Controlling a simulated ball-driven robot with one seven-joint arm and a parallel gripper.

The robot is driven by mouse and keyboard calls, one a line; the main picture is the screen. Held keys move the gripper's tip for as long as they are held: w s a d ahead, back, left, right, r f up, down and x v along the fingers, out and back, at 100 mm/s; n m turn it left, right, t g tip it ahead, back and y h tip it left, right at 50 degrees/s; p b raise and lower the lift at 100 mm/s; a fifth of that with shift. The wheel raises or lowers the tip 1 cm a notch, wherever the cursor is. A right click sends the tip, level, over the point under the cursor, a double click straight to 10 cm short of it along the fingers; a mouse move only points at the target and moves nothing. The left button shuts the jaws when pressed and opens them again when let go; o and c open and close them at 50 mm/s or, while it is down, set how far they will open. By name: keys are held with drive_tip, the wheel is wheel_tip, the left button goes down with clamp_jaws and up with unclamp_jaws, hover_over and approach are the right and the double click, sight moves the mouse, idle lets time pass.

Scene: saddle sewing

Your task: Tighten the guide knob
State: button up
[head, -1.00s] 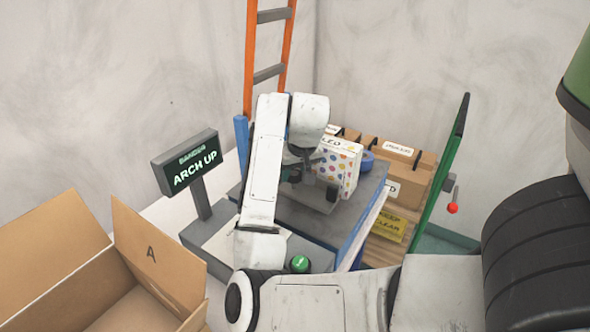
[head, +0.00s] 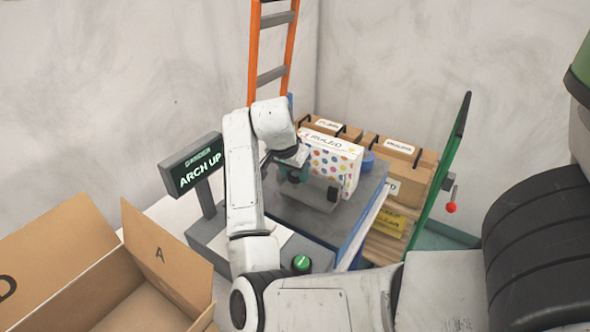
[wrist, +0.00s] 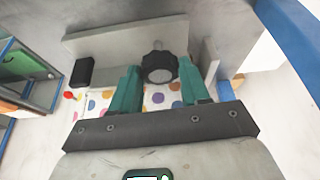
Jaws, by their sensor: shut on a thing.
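The guide knob (wrist: 159,67) is dark, round and lobed, and shows in the wrist view in front of a pale grey guide plate (wrist: 105,42). The teal fingers of my gripper (wrist: 158,74) stand on its left and right sides, shut on it. In the head view my gripper (head: 292,174) is at the guide on the grey machine table (head: 290,207). My wrist and fingers hide the knob there.
A polka-dot RULED pack (head: 331,165) stands close behind the guide. A display (head: 192,165) reads ARCH UP. A green button (head: 301,263) is at the front. An open cardboard box (head: 165,255) is at left, and labelled boxes (head: 397,150) stand behind.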

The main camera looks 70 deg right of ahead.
drive_tip(key=shift+w+m+g+y, duration=0.1)
drive_tip(key=shift+m+g+y, duration=0.3)
drive_tip(key=shift+m, duration=1.3)
drive_tip(key=o, duration=0.8)
